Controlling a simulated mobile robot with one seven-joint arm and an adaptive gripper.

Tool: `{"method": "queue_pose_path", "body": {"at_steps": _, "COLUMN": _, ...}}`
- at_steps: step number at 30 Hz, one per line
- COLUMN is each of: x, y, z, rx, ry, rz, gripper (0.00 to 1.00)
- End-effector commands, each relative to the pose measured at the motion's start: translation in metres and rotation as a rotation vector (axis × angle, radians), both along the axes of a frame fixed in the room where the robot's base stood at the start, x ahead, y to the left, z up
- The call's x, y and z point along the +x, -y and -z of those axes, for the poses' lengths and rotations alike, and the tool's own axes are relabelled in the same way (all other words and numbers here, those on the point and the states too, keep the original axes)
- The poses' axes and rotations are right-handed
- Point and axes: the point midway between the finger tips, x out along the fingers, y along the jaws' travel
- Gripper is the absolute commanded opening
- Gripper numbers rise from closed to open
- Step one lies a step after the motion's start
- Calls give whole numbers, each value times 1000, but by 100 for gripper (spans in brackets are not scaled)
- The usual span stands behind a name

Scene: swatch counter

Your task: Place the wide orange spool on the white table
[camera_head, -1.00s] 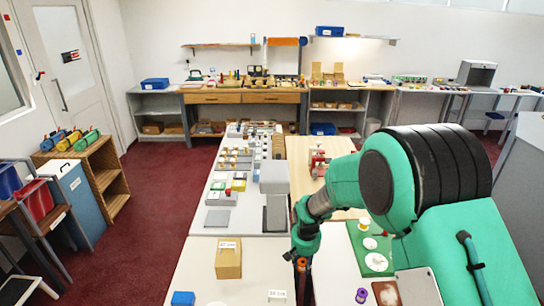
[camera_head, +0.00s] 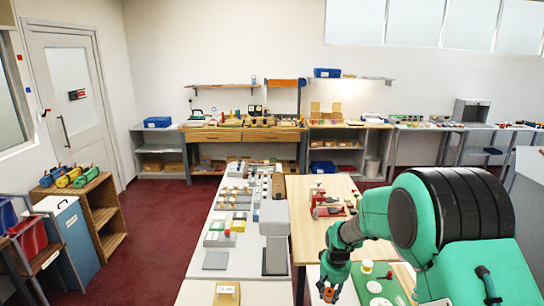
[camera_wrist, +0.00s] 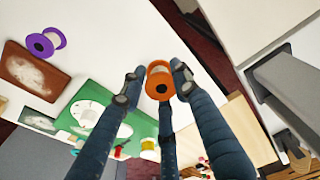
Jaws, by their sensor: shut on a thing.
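The orange spool (camera_wrist: 159,84) is between the dark fingers of my gripper (camera_wrist: 155,81) in the wrist view, and the gripper is shut on it. In the head view the spool (camera_head: 328,294) shows small at the end of my green arm, near the bottom edge, with my gripper (camera_head: 328,288) around it. The white table (camera_wrist: 105,35) lies below and behind the spool in the wrist view. The spool appears held above it; the exact height is hard to tell.
A purple spool (camera_wrist: 46,42), a brown board (camera_wrist: 33,76) and a green mat (camera_wrist: 84,112) with white discs and small spools are on the white table. Bare white surface lies between the purple spool and my gripper. A wooden-topped table (camera_head: 335,222) stands beyond.

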Motion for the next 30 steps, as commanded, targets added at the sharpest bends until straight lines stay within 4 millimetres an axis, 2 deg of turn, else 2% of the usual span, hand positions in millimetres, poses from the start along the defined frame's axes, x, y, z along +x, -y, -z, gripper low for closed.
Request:
{"method": "queue_pose_path", "body": {"at_steps": 23, "x": -1, "y": -2, "z": 0, "rx": 0, "ry": 0, "rz": 0, "gripper": 9}}
{"method": "queue_pose_path", "body": {"at_steps": 30, "x": -12, "y": -22, "z": 5, "rx": 4, "ry": -4, "rz": 6, "gripper": 9}}
